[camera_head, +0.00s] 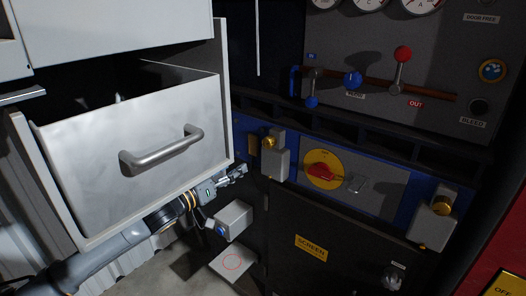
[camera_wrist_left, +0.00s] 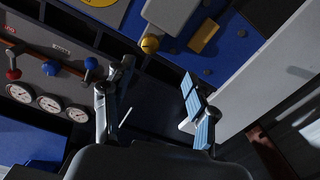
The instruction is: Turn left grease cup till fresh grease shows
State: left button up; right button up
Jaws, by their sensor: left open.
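The left grease cup (camera_head: 269,142) is a small brass cap on a grey block (camera_head: 276,163) on the blue rail. It also shows in the left wrist view as a yellow knob (camera_wrist_left: 150,44), just beyond the fingertips and apart from them. My left gripper (camera_head: 236,173) is below and left of the cup, by the lower corner of the open drawer. In the left wrist view its fingers (camera_wrist_left: 157,72) are spread with nothing between them. A second brass cup (camera_head: 441,204) sits on a block at the right. I cannot make out any grease. My right gripper is not in view.
The open drawer (camera_head: 85,165) with its bar handle (camera_head: 162,151) hangs over my left arm. A red rotary switch on a yellow disc (camera_head: 323,170) lies right of the cup. Levers with red (camera_head: 403,54) and blue knobs (camera_head: 353,79) stand above. A grey box (camera_head: 234,220) is below.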

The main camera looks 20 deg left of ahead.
pick_arm(q)
jog(key=r, duration=0.2)
jog(key=p, duration=0.3)
send_near(266, 144)
jog(key=x, duration=0.7)
jog(key=shift+w, duration=0.15)
jog(key=shift+x, duration=0.85)
jog(key=shift+p, duration=0.3)
jog(key=c, duration=1.1)
